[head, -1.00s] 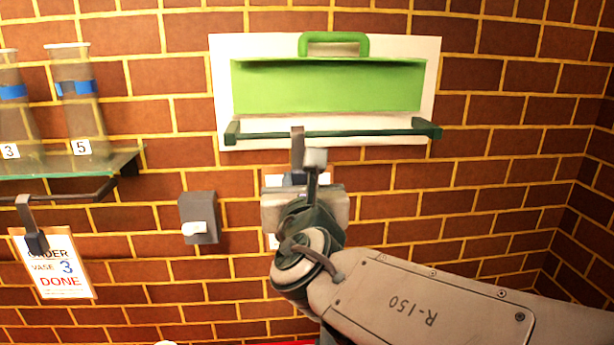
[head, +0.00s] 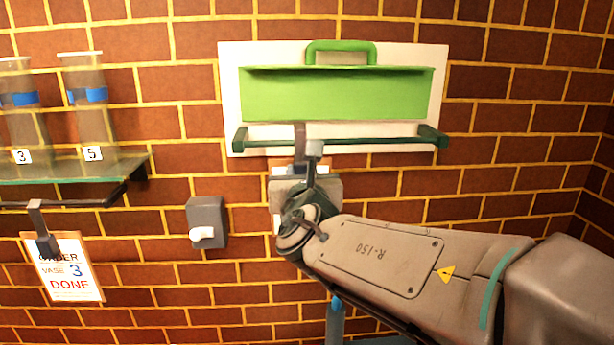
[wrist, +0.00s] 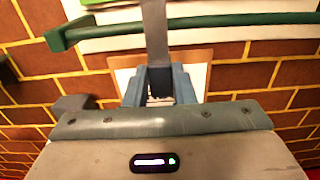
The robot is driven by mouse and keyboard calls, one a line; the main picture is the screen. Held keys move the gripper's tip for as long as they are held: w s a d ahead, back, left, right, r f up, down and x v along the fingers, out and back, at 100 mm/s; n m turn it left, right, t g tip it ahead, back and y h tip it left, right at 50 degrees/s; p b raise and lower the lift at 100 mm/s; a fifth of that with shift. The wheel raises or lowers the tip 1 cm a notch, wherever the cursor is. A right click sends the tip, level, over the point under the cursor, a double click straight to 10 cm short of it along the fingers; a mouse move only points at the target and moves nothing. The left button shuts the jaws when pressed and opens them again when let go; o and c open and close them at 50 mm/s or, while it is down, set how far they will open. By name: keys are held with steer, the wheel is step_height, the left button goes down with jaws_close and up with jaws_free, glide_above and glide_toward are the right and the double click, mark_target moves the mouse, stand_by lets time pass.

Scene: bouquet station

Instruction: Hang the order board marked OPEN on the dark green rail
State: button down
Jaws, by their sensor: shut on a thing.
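The dark green rail (head: 340,143) runs along the lower part of a white panel on the brick wall. It also crosses the top of the wrist view (wrist: 225,20). My gripper (wrist: 159,88) is just below the rail, its two blue-grey fingers shut on the dark clip of an order board (wrist: 200,72). The board has a wooden edge and white paper. My gripper and arm hide most of it, so its marking cannot be read. Its grey metal hook (head: 300,135) rises upright across the front of the rail. Whether the hook's top is over the rail I cannot tell.
A green box-like holder (head: 340,95) with a handle is above the rail. At left, a glass shelf (head: 75,168) bears vases 3 and 5. A board marked DONE (head: 68,270) hangs from the dark rail below it. A grey switch box (head: 206,222) is on the wall.

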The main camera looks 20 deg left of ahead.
steer(key=shift+x, duration=0.75)
steer(key=shift+w+a+f, duration=0.1)
steer(key=shift+w+f, duration=0.05)
steer(key=shift+f, duration=0.25)
steer(key=shift+f+b, duration=0.8)
steer(key=shift+b, duration=0.4)
steer(key=c, duration=1.1)
jaws_free()
steer(key=shift+c, duration=0.2)
steer(key=b+v, duration=0.2)
steer(key=v, duration=1.2)
steer(key=shift+b, duration=0.4)
